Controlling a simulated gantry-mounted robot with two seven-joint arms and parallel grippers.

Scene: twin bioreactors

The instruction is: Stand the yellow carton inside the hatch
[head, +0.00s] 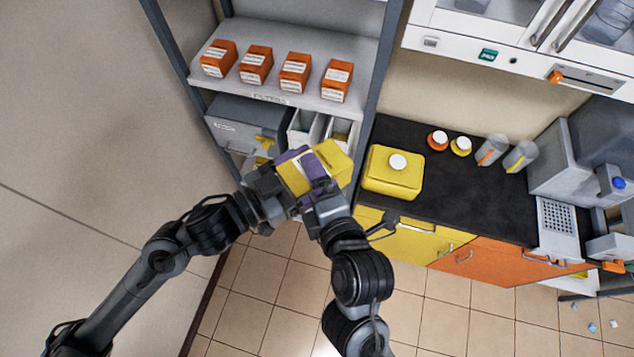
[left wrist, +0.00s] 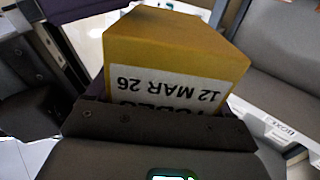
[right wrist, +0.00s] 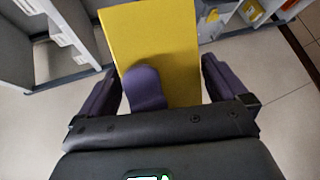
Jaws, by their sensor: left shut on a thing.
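The yellow carton (head: 335,161) is in the air in front of the shelf unit in the head view. My left gripper (head: 300,173) is shut on it, with purple fingers across it. In the left wrist view the carton (left wrist: 180,50) shows a white label reading "12 MAR 26", upside down. My right gripper (head: 322,203) is close below the carton. In the right wrist view its fingers (right wrist: 160,90) stand apart on either side of the carton (right wrist: 160,30), with narrow gaps. A purple finger of my left gripper lies across the carton there. I cannot identify the hatch.
The shelf (head: 300,98) bears several orange cartons, with a grey box (head: 245,118) and white bins below. To the right, a black counter (head: 445,195) holds a yellow canister (head: 392,175), bottles and grey equipment. A white glass-door cabinet (head: 470,40) is above it.

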